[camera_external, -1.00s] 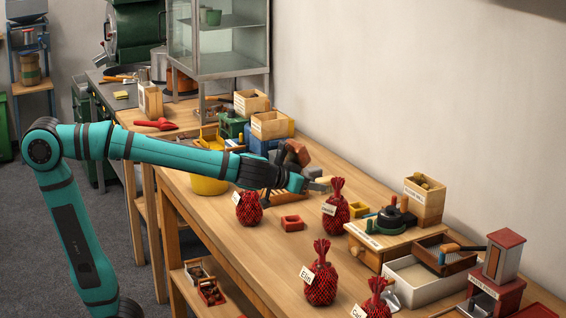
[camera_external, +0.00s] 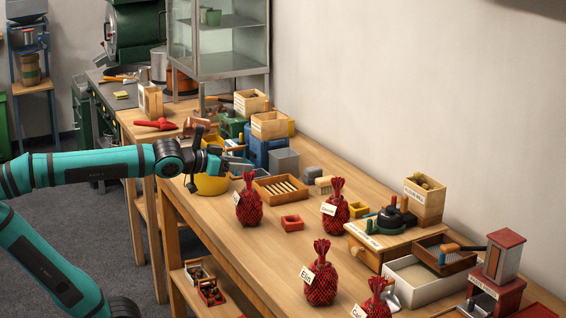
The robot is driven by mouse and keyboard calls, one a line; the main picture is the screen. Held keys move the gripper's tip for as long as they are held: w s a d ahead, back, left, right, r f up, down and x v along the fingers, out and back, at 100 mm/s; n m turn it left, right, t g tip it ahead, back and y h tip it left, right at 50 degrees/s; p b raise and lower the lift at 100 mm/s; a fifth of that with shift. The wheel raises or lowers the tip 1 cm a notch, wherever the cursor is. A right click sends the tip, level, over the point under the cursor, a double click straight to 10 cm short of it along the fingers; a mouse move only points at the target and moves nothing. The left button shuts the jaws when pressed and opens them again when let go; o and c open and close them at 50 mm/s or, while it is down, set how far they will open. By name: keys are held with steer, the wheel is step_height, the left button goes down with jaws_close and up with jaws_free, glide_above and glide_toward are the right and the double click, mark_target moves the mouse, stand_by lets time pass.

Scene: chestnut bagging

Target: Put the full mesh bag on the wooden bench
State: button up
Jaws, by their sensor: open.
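Several full red mesh bags with white name tags stand upright on the wooden bench (camera_external: 225,222). One mesh bag (camera_external: 249,203) stands at the left, nearest my gripper. Another mesh bag (camera_external: 336,210) stands to its right, a third mesh bag (camera_external: 321,278) is nearer the front, and one more mesh bag (camera_external: 376,300) is partly cut off at the bottom edge. My gripper (camera_external: 238,164) is open, with nothing seen in it. It is above and behind the left bag, near the yellow bowl (camera_external: 212,185), apart from every bag.
A grey box (camera_external: 285,161) and a blue crate stand behind. A wooden box with a black device (camera_external: 390,218) and a white tray (camera_external: 415,290) fill the right.

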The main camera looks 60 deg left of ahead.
steer(key=s+a+r+t, duration=0.2)
steer(key=s, duration=0.6)
steer(key=shift+a+r, duration=0.3)
steer(key=shift+a, duration=0.05)
